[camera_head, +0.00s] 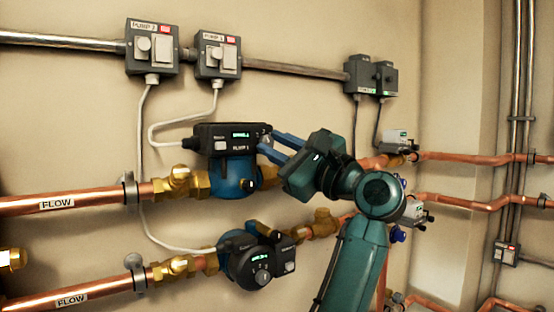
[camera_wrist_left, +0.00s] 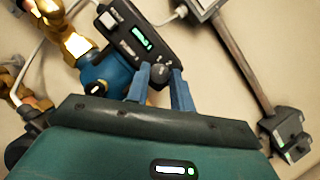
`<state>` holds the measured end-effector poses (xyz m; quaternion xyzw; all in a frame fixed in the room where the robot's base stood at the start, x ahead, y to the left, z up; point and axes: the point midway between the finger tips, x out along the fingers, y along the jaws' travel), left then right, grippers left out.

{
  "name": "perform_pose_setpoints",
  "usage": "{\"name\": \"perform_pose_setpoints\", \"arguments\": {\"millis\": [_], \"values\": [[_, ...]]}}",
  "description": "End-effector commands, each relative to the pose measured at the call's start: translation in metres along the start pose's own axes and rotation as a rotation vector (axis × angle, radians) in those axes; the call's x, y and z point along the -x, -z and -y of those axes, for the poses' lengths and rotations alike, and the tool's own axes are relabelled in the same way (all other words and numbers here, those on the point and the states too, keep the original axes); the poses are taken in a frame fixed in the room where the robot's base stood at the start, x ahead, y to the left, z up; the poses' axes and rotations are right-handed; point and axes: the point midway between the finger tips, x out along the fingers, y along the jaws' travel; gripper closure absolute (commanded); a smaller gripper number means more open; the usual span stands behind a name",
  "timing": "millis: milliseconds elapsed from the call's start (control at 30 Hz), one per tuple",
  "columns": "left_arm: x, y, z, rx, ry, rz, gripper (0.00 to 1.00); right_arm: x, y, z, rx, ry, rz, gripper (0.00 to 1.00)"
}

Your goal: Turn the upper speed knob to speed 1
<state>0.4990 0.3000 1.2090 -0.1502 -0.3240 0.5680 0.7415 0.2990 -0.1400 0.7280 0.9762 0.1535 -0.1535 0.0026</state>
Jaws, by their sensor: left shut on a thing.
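The upper pump (camera_head: 235,180) is blue with a dark control box (camera_head: 210,140) marked PUMP 1 and a small lit green display. The box also shows in the left wrist view (camera_wrist_left: 122,30). Its dark round speed knob (camera_wrist_left: 156,72) sits at the box's end, between the blue fingers of my left gripper (camera_wrist_left: 161,70). In the head view my left gripper (camera_head: 268,143) reaches the right end of the box, shut on the knob. The fingers largely hide the knob there, and I cannot read its setting. My right gripper is in neither view.
A lower pump (camera_head: 262,262) with its own knob stands just below. Copper pipes (camera_head: 90,200) run left and right. Wall switch boxes (camera_head: 152,48) hang above, with grey cables (camera_head: 150,130) running down to the pumps. Valve actuators (camera_head: 398,142) stand right of my arm.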

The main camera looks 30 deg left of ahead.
Motion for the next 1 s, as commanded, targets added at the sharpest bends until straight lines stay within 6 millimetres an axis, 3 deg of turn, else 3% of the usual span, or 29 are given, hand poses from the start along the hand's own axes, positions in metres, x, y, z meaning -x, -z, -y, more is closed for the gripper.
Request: {"name": "perform_pose_setpoints", "arguments": {"millis": [233,500,1000], "values": [[0.0009,0.0011,0.0008,0.171,-0.074,-0.003,1.00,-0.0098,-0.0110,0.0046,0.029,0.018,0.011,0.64],[0.0004,0.0007,0.0020,0.291,-0.123,-0.003,1.00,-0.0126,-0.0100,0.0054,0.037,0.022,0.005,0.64],[0.0001,0.0002,0.0021,0.338,-0.143,-0.002,1.00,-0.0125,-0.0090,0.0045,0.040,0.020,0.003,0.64]]}}
